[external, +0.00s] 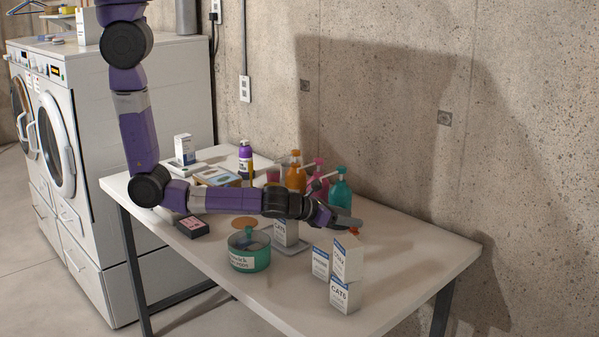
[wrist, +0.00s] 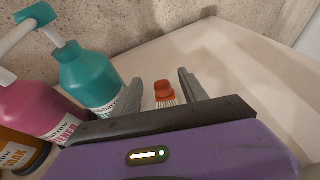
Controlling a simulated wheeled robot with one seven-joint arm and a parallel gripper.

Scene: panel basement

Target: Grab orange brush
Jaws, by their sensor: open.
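My gripper (external: 343,221) is open and reaches low over the right part of the white table. In the wrist view my gripper (wrist: 159,90) has its two grey fingers apart, with a small orange-topped item (wrist: 164,88) seen between them. In the external view a bit of orange (external: 354,231) shows just by the fingertips, behind the white boxes.
White cartons (external: 342,273) stand in front of my gripper. A teal pump bottle (external: 340,192), pink bottle (external: 318,180) and orange bottle (external: 296,175) stand behind the arm. A teal tub (external: 249,254) and flat orange disc (external: 245,222) lie left. The table's right end (external: 420,252) is clear.

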